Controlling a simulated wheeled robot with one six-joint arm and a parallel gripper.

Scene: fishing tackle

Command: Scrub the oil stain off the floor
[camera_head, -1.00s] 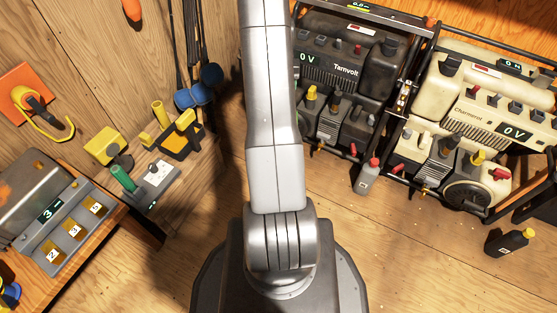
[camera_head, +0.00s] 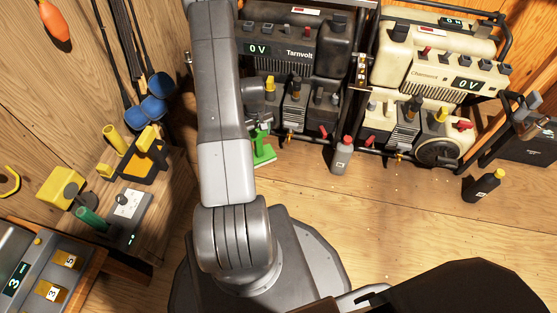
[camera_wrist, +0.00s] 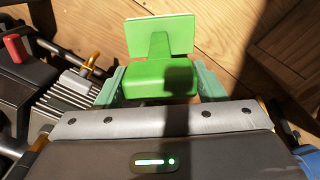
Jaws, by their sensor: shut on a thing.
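My gripper (camera_wrist: 160,88) is shut on a green scrubber (camera_wrist: 160,45), a block with a flat plate and a pale edge at its far end. In the wrist view, the plate is over the wooden floor (camera_wrist: 222,25); I cannot tell whether it touches. In the head view, the green scrubber (camera_head: 263,150) shows just right of my arm, low in front of the dark generator. My gripper is mostly hidden there. I can make out no oil stain in either view.
The dark Tarnvolt generator (camera_head: 285,45) and a cream generator (camera_head: 440,65) stand at the back. A grey bottle (camera_head: 342,155) and a black bottle (camera_head: 484,184) stand on the floor. A wooden bench (camera_head: 165,225) is at left. Floor between bench and bottles is partly clear.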

